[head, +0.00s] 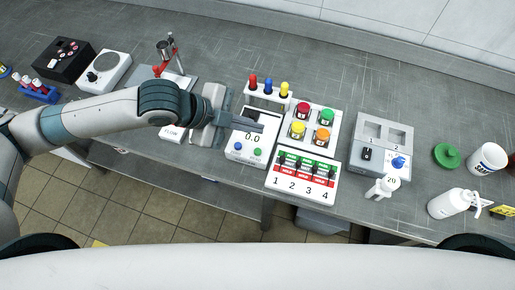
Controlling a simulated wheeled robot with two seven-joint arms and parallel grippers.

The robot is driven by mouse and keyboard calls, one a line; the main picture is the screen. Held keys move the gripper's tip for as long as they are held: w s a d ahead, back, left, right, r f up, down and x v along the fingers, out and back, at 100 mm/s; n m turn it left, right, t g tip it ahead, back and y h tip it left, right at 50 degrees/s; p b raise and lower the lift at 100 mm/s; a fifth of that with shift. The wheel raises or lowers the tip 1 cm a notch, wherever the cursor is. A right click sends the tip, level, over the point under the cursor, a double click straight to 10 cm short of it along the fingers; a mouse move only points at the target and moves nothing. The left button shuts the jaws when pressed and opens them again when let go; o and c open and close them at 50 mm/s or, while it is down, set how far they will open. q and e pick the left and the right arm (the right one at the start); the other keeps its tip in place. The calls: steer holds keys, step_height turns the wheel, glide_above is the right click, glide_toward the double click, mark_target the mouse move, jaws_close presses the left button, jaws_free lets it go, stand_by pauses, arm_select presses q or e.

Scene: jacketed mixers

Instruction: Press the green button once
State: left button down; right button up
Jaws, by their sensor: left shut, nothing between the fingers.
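A round green button (326,115) sits at the upper right of a white button box (313,133). A red, a yellow and an orange button share that box. My left gripper (260,127) is shut and empty. In the picture it lies left of the button box, over a white device with a 0.0 display (252,150), apart from the green button. My left arm comes in from the left. My right gripper does not show.
A numbered switch panel (302,186) lies in front of the button box, and a rack with coloured caps (268,95) stands behind. A grey two-well unit (384,132) is to the right. A green lid (446,156), a mug (486,158) and a white bottle (449,203) stand farther right.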

arm_select(q)
steer(key=shift+f, duration=0.15)
steer(key=b, duration=0.6)
glide_above(258, 151)
steer(key=a, duration=0.1)
steer(key=f, duration=0.6)
steer(key=shift+s+a+f, duration=0.15)
steer(key=shift+a, duration=0.05)
steer(key=shift+f+b, duration=0.55)
steer(key=shift+f, duration=0.55)
steer(key=shift+f, duration=0.1)
stand_by(0.5)
steer(key=shift+f, duration=0.3)
stand_by(0.3)
